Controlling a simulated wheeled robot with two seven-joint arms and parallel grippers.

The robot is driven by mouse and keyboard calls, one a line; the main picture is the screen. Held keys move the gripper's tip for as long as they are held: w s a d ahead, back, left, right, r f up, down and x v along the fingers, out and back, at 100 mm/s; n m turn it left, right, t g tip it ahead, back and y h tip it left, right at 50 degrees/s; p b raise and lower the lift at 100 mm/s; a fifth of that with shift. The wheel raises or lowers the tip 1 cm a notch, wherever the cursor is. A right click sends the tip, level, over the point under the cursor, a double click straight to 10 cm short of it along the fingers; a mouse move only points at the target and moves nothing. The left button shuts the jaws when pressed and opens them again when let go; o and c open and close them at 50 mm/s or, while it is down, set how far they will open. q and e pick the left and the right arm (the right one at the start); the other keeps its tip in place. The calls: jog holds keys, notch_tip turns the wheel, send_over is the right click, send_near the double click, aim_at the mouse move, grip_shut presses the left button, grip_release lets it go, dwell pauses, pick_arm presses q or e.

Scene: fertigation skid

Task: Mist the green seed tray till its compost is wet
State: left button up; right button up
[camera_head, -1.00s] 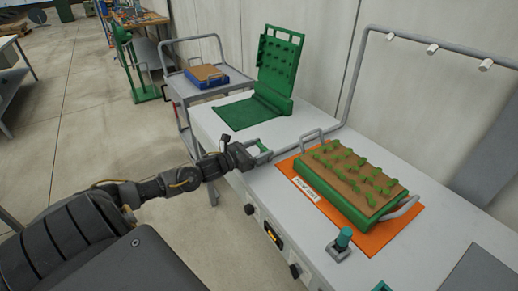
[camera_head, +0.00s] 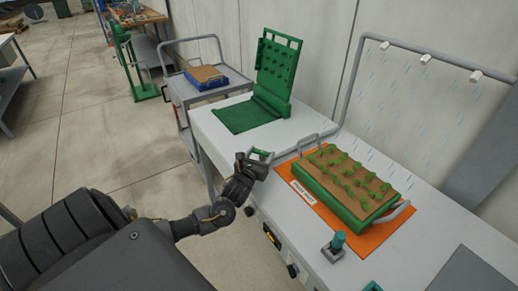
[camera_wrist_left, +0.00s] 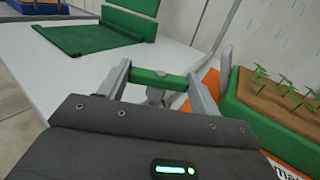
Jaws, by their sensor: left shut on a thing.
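The green seed tray (camera_head: 335,201) stands on an orange mat (camera_head: 377,236) under the mist frame, with small green seedlings in light brown compost (camera_head: 352,184). Its near corner shows at the right of the left wrist view (camera_wrist_left: 243,112). My left gripper (camera_head: 260,156) is shut on a green lever handle (camera_wrist_left: 158,82) at the bench's front edge, left of the tray. The handle's bar lies across between both fingers. Blue streaks of mist fall from the white nozzles (camera_head: 427,55) over the tray. My right gripper is out of view.
A green folding press (camera_head: 275,75) stands open at the bench's far end. A teal-topped switch (camera_head: 337,243) sits in front of the mat. A trolley (camera_head: 234,83) with a blue tray (camera_head: 207,83) is behind the bench.

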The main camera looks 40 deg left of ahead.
pick_arm(q)
jog(key=n+g+y+p, duration=0.1)
jog(key=y+p, duration=0.1)
jog(key=n+g+y+p, duration=0.1)
jog(key=n+y, duration=0.1)
jog(key=d+n+g+y+p, duration=0.1)
jog(key=y+p, duration=0.1)
jog(key=shift+w+r+n+g+p, duration=0.2)
jog(key=shift+r+n+g+p, duration=0.05)
jog(key=shift+n+g+p, duration=0.1)
jog(key=shift+n+g+y+p, duration=0.25)
jog(key=shift+n+y+p, duration=0.1)
jog(key=shift+y, duration=0.35)
jog(key=shift+w+f+n+g+y, duration=0.15)
jog(key=shift+n+g+y, duration=0.55)
jog(key=shift+g, duration=0.1)
jog(key=shift+f+n+g+y, duration=0.1)
jog(key=shift+n+g+y, duration=0.45)
jog(key=shift+g, duration=0.25)
jog(key=shift+w+n+g+y, duration=0.1)
jog(key=shift+n+g+y, duration=0.25)
jog(key=shift+n+g, duration=0.3)
jog(key=shift+g, duration=0.35)
jog(key=o, duration=1)
